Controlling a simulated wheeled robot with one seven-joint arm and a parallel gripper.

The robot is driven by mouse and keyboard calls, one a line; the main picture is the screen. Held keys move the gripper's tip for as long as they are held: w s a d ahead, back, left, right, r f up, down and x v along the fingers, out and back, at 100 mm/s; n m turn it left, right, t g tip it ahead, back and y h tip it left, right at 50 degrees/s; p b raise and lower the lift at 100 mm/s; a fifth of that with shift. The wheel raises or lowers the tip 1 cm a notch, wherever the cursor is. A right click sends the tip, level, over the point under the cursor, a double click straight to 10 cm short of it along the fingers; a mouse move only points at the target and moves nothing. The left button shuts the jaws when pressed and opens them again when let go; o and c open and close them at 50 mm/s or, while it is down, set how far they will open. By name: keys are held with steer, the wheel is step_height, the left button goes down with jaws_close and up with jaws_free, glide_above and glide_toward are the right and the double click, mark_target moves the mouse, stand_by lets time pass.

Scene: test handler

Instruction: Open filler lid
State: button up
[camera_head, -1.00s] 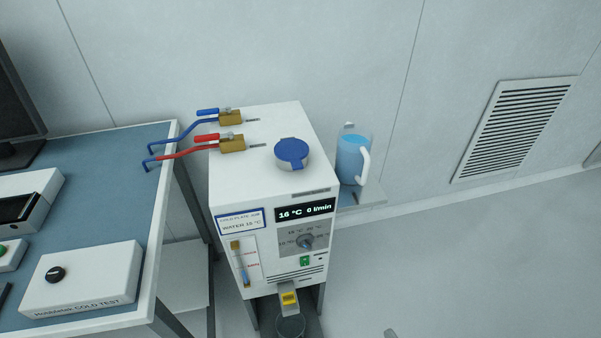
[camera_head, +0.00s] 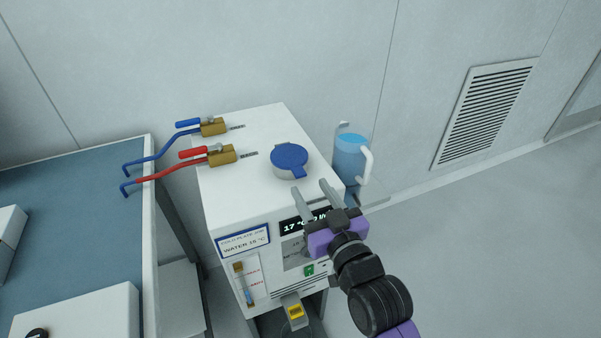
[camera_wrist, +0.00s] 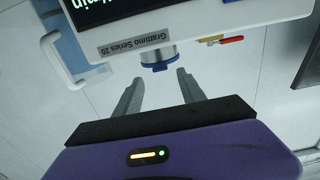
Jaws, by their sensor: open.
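The blue filler lid (camera_head: 289,157) lies flat and closed on a short round silver neck on top of the white chiller (camera_head: 262,190). Its small tab (camera_head: 299,173) points to the front, toward my gripper. My gripper (camera_head: 311,187) is open and empty, just in front of and apart from the lid, near the chiller's front top edge. In the wrist view the lid's blue tab (camera_wrist: 160,67) and silver neck (camera_wrist: 157,52) lie just beyond the open fingers. My gripper covers part of the front display.
A blue-handled valve (camera_head: 212,127) and a red-handled valve (camera_head: 221,155) with hoses stand left of the lid. A jug of blue liquid (camera_head: 348,158) stands on a side shelf at right. A blue-topped bench (camera_head: 70,220) is at left. The floor at right is clear.

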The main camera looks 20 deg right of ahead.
mark_target(300, 173)
steer(key=w, duration=0.6)
steer(key=shift+w, duration=0.4)
steer(key=shift+c, duration=0.2)
jaws_close()
steer(key=shift+r, duration=0.1)
steer(key=shift+r+p, duration=0.1)
steer(key=shift+p, duration=0.2)
stand_by(0.5)
